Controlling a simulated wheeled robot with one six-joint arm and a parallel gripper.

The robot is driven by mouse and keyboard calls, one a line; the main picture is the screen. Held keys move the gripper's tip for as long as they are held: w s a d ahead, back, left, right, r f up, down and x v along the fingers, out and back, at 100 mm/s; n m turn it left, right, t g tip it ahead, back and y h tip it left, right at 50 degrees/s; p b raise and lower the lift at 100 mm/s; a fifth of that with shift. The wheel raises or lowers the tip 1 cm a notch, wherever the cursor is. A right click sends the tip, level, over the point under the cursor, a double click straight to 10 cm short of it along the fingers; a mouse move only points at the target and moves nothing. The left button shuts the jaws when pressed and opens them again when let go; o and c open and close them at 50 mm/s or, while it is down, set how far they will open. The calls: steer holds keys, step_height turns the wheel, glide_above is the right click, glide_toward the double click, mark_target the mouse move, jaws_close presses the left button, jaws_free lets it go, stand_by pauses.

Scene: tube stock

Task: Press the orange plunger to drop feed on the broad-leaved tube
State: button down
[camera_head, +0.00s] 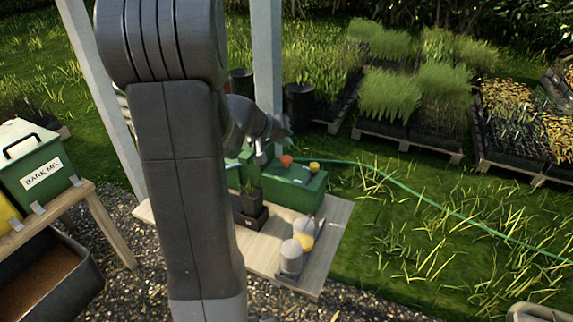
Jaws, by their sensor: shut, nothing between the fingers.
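The orange plunger (286,160) is a small round cap on top of a green box (305,197) on the wooden table (323,240). A yellow cap (314,166) stands to its right on the same box. My gripper (261,158) is shut and empty, pointing down just left of the orange plunger; from this angle I cannot tell its height above the box. Dark square tubes (250,205) with a green plant stand in front of the box, partly hidden by my arm. The leaves are too small to tell whether they are broad.
Grey-white and yellow containers (292,257) stand at the table's front right. A white post (267,60) rises behind my wrist. A green bark-mix bin (38,165) stands on a bench at left. Plant pallets (405,142) and a hose (420,195) lie on the grass.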

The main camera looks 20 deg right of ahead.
mark_target(289, 157)
steer(key=shift+f+b, duration=1.35)
steer(key=shift+f, duration=0.05)
stand_by(1.0)
steer(key=shift+f+b, duration=0.45)
steer(key=shift+b, duration=0.35)
steer(key=shift+f+b, duration=0.75)
steer(key=shift+b, duration=0.2)
stand_by(0.7)
steer(key=shift+r, duration=0.1)
steer(key=shift+r+p, duration=0.7)
steer(key=shift+r, duration=0.4)
steer(key=shift+r+p, duration=1.55)
steer(key=shift+r, duration=1.05)
